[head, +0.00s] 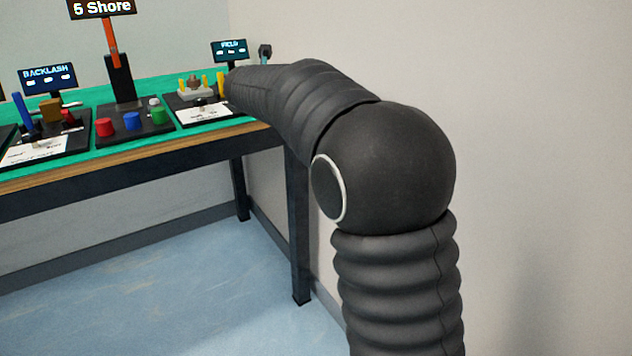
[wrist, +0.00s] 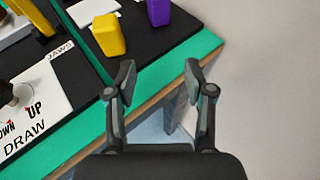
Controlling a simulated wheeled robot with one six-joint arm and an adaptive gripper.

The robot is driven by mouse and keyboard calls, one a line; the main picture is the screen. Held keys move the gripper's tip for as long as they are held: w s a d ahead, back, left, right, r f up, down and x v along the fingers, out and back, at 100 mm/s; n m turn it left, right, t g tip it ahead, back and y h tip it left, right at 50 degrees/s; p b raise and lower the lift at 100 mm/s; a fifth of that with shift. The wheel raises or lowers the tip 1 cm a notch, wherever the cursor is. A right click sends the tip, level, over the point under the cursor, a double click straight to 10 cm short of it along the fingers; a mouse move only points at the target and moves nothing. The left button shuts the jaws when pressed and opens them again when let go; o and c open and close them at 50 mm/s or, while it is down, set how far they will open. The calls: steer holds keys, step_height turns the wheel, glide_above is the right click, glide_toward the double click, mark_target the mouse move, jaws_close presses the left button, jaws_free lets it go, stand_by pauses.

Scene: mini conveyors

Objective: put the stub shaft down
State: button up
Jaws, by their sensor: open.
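My gripper (wrist: 158,78) is open in the wrist view, its two dark fingers well apart with nothing between them. It is over the bench edge, with green bench top and floor showing behind the fingers. In the head view my arm's dark links hide the gripper. I cannot pick out the stub shaft for certain in either view. A grey round part (wrist: 22,93) stands on the white card at the left of the wrist view, and I cannot tell if it is the shaft.
A yellow block (wrist: 109,35) and a purple block (wrist: 158,12) stand on a black board beyond the fingers. A wall is close at right.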

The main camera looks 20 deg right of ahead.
steer(key=shift+s, duration=0.1)
steer(key=s+d+f+m+g+y, duration=0.1)
steer(key=s+d+f+m+g, duration=0.15)
steer(key=s+m, duration=0.75)
steer(key=s+d+f+m+g, duration=0.2)
steer(key=s+d+m, duration=0.3)
steer(key=s, duration=1)
steer(key=s+a+f+m+g+y, duration=0.1)
steer(key=s+a+f+m+y, duration=0.1)
steer(key=s+f+m, duration=0.4)
steer(key=s+a+f+m+g+y, duration=0.1)
steer(key=s+f+m, duration=0.5)
steer(key=s, duration=1.1)
steer(key=a+m+y, duration=0.1)
steer(key=m, duration=0.3)
steer(key=shift+a+f+m, duration=0.2)
steer(key=shift+a+m, duration=0.1)
steer(key=shift+m, duration=0.1)
steer(key=shift+g, duration=0.25)
steer(key=shift+c, duration=1.1)
